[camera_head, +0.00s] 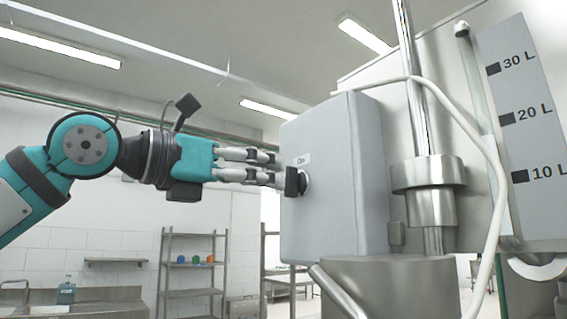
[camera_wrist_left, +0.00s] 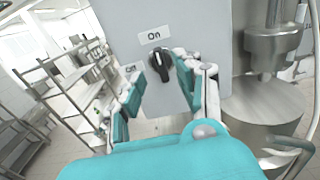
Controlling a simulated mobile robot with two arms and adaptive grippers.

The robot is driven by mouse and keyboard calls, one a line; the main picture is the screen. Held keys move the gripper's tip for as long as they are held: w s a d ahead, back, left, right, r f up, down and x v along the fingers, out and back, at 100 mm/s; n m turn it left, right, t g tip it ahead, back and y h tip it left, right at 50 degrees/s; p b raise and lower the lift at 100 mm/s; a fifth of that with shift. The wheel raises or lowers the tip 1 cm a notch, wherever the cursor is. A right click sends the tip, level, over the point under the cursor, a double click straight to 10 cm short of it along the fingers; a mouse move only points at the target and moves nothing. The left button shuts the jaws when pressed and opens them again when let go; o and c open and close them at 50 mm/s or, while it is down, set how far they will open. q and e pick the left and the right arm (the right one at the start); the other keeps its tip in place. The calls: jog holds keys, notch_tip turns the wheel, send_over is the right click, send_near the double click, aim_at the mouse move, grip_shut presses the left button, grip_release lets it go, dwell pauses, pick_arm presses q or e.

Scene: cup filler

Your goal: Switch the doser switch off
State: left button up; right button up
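The doser switch is a black rotary knob (camera_head: 292,182) on the side of a grey box (camera_head: 335,190). In the left wrist view the knob (camera_wrist_left: 160,66) stands nearly upright, with its upper end toward the "On" label (camera_wrist_left: 154,36). The "Off" label (camera_wrist_left: 132,69) is to its left. My left gripper (camera_head: 277,169) is at the knob, its fingertips close to it. In the left wrist view its fingers are spread on either side of the knob, and the gripper is open. I cannot tell whether they touch it. My right gripper is not in view.
A steel cylinder and rod (camera_head: 430,190) stand right of the box, beside a litre scale (camera_head: 520,120). A white hose (camera_head: 490,160) curves over the box and down. A metal shelf (camera_head: 190,265) and a sink counter (camera_head: 100,295) are far behind.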

aim_at(291, 182)
pick_arm(q)
jog(key=p+x, duration=0.1)
jog(key=x, duration=0.3)
jog(key=shift+d, duration=0.15)
jog(key=shift+c, duration=0.3)
grip_shut()
